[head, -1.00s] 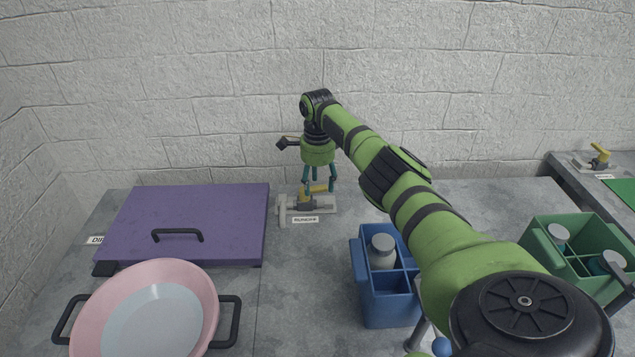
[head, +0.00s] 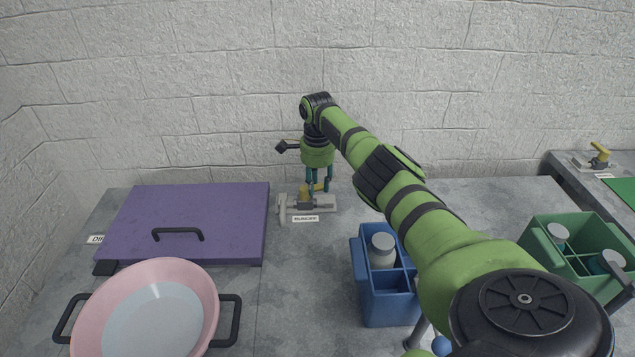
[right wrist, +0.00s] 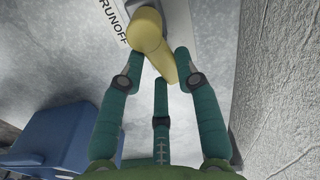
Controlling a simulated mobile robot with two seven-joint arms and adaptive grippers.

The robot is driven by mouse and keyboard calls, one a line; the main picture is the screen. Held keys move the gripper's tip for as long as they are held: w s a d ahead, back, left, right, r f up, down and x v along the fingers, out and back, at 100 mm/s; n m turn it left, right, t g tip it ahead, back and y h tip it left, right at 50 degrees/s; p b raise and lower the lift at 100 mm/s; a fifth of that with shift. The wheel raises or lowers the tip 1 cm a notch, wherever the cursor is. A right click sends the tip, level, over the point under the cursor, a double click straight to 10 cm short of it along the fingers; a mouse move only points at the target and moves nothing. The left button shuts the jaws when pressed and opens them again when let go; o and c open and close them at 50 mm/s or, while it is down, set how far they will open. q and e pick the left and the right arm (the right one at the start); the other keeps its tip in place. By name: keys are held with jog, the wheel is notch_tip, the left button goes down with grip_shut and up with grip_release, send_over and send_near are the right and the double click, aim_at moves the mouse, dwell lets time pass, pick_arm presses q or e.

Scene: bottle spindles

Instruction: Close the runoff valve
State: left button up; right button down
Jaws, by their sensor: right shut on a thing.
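The runoff valve (head: 305,205) sits on the counter near the back wall, with a grey pipe body and a small label in front reading RUNOFF. Its yellow handle (head: 306,191) is partly hidden by my right gripper (head: 319,187), which points down over it. In the right wrist view the yellow handle (right wrist: 152,40) reaches in between the teal fingers of my right gripper (right wrist: 160,66), which is shut on it. The handle's far end lies between the fingertips. My left gripper is not in view.
A purple lid (head: 190,215) and a pink pan (head: 150,271) are at left. A blue crate (head: 388,306) with bottles stands under my right arm, and a green crate (head: 575,260) at right. Another yellow-handled valve (head: 600,155) is at far right. Counter left of the blue crate is clear.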

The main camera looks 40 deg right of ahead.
jog(key=shift+w+f+n, duration=0.1)
jog(key=shift+w+n, duration=0.1)
jog(key=shift+n, duration=0.4)
jog(key=shift+w+d+n+b, duration=0.15)
jog(key=shift+n+b, duration=0.25)
jog(key=shift+b, duration=0.2)
jog(key=n+b, duration=0.2)
jog(key=b, duration=0.1)
jog(key=shift+w+d+f, duration=0.1)
jog(key=shift+w, duration=0.15)
jog(key=shift+w+n+b, duration=0.1)
jog(key=shift+n+b, duration=0.35)
jog(key=shift+n, duration=0.05)
jog(key=shift+r, duration=0.2)
jog(key=c, duration=0.9)
grip_release()
jog(key=shift+r, duration=0.1)
notch_tip(320, 180, up, 7)
jog(key=shift+r, duration=0.2)
